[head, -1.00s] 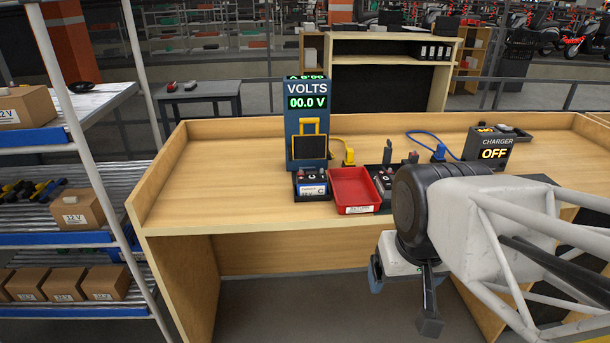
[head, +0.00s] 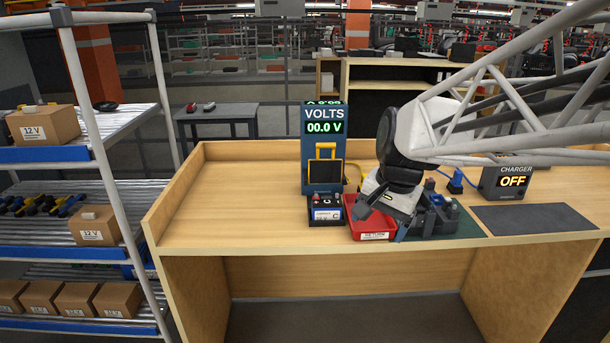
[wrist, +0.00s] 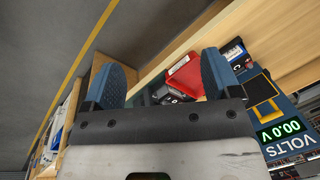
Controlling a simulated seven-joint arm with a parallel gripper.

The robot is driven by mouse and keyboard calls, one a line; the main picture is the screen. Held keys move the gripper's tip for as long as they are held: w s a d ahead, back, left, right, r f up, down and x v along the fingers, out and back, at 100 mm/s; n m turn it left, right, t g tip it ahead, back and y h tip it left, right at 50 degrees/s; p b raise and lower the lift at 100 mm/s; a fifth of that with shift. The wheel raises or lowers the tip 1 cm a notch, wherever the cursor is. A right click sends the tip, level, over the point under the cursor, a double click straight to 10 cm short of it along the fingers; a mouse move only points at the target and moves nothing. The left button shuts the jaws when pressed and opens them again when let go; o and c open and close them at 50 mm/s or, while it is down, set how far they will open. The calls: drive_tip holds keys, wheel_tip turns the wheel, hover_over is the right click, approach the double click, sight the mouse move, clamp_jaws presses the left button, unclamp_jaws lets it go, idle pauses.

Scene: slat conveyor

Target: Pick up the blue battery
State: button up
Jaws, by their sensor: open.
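The blue battery (head: 326,212), dark-topped with a blue and white label, sits upright in a black holder in front of the VOLTS meter (head: 323,150). It also shows in the wrist view (wrist: 235,52), at the upper right beyond the red tray. My gripper (head: 381,217) is over the front of the bench, to the right of the battery and apart from it. In the head view it covers part of the red tray. In the wrist view my two blue fingers (wrist: 163,76) are spread wide with nothing held between them.
The red tray (head: 372,236) lies right of the battery. Dark holders (head: 440,215) stand partly hidden behind my gripper. A charger reading OFF (head: 505,180) and a dark mat (head: 533,218) are farther right. The bench's left side is clear. A shelf rack (head: 45,155) stands left.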

drive_tip(key=w+a+f+m+g+y, duration=0.15)
drive_tip(key=w+m, duration=0.35)
drive_tip(key=w, duration=1.1)
drive_tip(key=m+y, duration=0.2)
drive_tip(key=m, duration=0.4)
hover_over(328, 200)
drive_tip(key=d, duration=0.3)
drive_tip(key=shift+h, duration=0.25)
drive_tip(key=f, duration=0.7)
drive_tip(key=shift+w+a, duration=0.15)
drive_tip(key=shift+a, duration=0.1)
drive_tip(key=shift+f, duration=0.1)
drive_tip(key=shift+x, duration=1.2)
drive_tip(key=shift+a+f, duration=0.1)
drive_tip(key=shift+x, duration=2.5)
